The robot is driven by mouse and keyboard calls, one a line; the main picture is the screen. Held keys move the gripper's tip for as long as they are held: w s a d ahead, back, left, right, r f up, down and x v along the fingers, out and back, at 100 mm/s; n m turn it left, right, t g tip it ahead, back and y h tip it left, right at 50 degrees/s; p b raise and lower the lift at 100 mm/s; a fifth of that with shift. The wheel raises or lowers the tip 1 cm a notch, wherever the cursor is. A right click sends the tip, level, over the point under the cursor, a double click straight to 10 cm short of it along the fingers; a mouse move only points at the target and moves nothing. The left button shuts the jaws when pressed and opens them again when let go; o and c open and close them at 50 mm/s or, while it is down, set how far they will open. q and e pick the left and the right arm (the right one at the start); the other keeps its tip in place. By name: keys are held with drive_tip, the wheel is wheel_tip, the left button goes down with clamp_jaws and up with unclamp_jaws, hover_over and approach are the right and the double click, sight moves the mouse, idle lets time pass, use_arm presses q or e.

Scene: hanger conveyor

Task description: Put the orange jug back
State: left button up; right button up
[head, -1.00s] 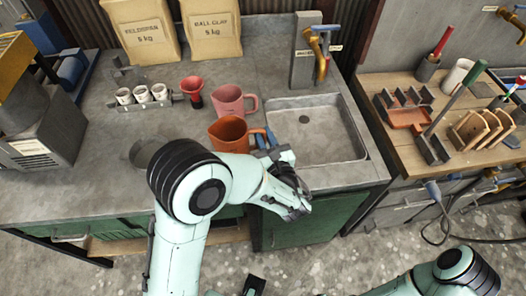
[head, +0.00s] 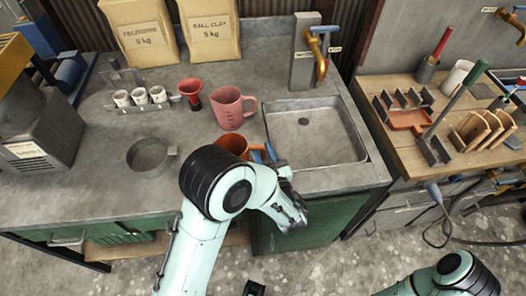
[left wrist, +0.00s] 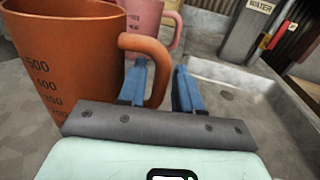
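The orange jug (head: 232,143) is near the counter's front, left of the sink, partly hidden behind my left arm. In the left wrist view the jug (left wrist: 62,60) fills the upper left, upright, with measuring marks. My right gripper is not in view; only part of the right arm shows at lower right.
A pink jug (head: 232,108) stands just behind the orange one. A red funnel (head: 191,93), a rack of small cups (head: 140,97) and a round grey pan (head: 148,155) are to the left. The sink (head: 335,155) with a brass tap (head: 318,55) is to the right.

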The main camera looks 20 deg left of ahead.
use_arm(q)
drive_tip(key=shift+o, duration=0.3)
drive_tip(key=shift+r, duration=0.15)
drive_tip(key=shift+s+d+r, duration=0.1)
drive_tip(key=shift+r, duration=0.05)
drive_tip(key=b+v, duration=0.1)
drive_tip(key=v, duration=1)
drive_tip(key=shift+s+d, duration=0.25)
